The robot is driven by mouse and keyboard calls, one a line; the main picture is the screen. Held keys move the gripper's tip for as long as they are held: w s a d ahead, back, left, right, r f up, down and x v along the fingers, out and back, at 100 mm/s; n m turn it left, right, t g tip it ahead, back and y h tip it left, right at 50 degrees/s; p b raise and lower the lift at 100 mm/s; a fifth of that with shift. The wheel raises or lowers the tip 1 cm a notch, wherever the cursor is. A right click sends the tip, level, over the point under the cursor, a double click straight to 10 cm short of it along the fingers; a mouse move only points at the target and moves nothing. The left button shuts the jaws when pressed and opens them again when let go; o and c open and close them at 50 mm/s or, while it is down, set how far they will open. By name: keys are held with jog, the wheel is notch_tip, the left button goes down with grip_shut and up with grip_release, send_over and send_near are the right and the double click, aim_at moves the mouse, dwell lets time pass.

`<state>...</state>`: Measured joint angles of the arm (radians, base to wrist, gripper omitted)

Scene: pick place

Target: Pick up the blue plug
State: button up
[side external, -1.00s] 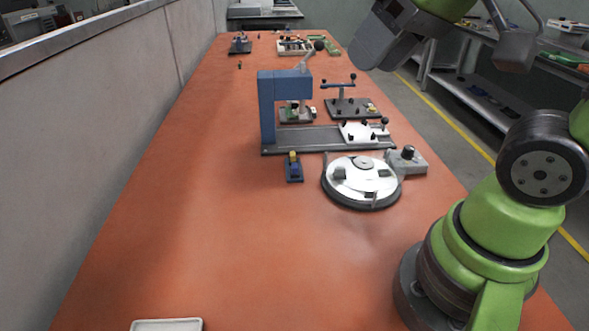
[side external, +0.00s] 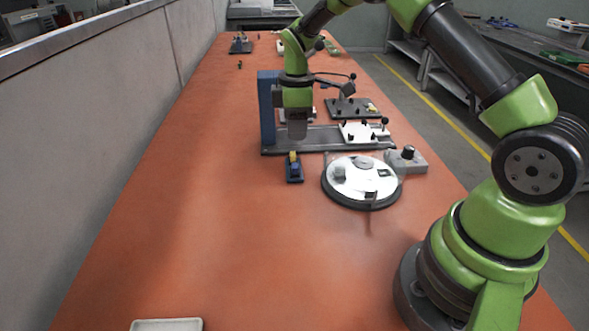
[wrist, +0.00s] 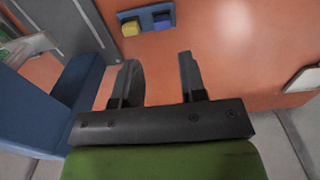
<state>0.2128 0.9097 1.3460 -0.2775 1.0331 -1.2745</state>
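The blue plug (side external: 295,169) sits beside a yellow plug (side external: 293,156) in a small dark blue holder (side external: 292,180) on the orange table. In the wrist view, the blue plug (wrist: 162,21) is near the top edge, right of the yellow plug (wrist: 130,28), in the blue holder (wrist: 145,11). My gripper (side external: 297,134) hangs pointing down, above and a little behind the holder in the side view. In the wrist view my gripper (wrist: 159,62) has its two fingers apart, with only bare table between them. It is not touching the plugs.
A blue press frame (side external: 266,106) stands close by my gripper, with a grey rail base (side external: 318,139). A round white-topped device (side external: 362,184) is right of the holder. A white tray (side external: 166,324) is at the front edge. The table's left and front are largely clear.

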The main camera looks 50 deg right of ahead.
aim_at(295, 170)
notch_tip(295, 170, down, 10)
jog(key=shift+s+r, duration=0.15)
dwell(0.3)
jog(key=c, duration=0.7)
